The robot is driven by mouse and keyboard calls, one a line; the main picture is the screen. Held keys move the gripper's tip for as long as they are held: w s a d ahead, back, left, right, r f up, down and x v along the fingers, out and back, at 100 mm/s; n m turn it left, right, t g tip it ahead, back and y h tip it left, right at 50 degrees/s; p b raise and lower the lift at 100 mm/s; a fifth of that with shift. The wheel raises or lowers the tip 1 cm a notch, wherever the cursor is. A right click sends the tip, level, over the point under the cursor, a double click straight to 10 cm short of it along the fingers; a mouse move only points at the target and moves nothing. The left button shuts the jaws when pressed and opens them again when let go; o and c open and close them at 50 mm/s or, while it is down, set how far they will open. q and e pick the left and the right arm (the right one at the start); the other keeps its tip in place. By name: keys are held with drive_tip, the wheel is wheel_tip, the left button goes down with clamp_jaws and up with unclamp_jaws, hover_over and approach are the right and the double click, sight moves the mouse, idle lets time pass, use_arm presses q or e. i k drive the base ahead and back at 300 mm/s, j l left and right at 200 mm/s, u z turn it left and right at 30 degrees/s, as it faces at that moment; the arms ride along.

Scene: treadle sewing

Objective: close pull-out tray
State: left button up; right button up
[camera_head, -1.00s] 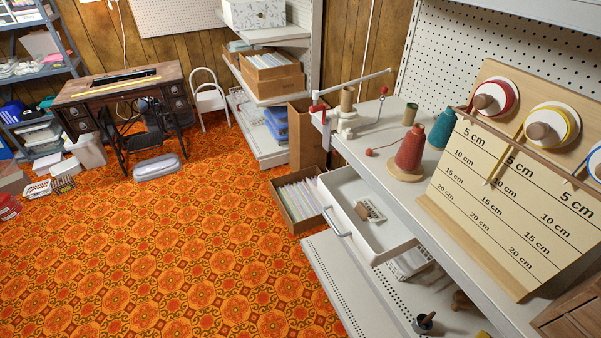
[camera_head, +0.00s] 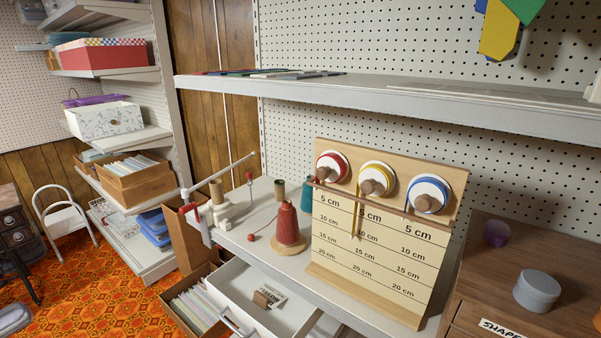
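The white pull-out tray (camera_head: 291,317) juts out from under the shelf, open, at the lower middle of the head view. Its grey handle (camera_head: 236,322) is on its front left side. A small brown block and a printed card (camera_head: 273,293) lie inside it. The tray's lower part is cut off by the picture's bottom edge. Neither of my grippers shows in this view.
Above the tray, the shelf holds a red thread cone (camera_head: 288,226), a white winder (camera_head: 217,205) with a long arm, and a measuring board (camera_head: 372,240) with spools. A file box (camera_head: 194,300) stands left of the tray. A wooden cabinet (camera_head: 525,265) is at right.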

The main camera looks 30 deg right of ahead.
sight(230, 285)
drive_tip(key=k+l+z, duration=0.1)
drive_tip(key=z, duration=0.3)
drive_tip(key=l+z, duration=0.2)
drive_tip(key=z, duration=0.25)
drive_tip(key=l+z, duration=0.2)
drive_tip(key=z, duration=0.2)
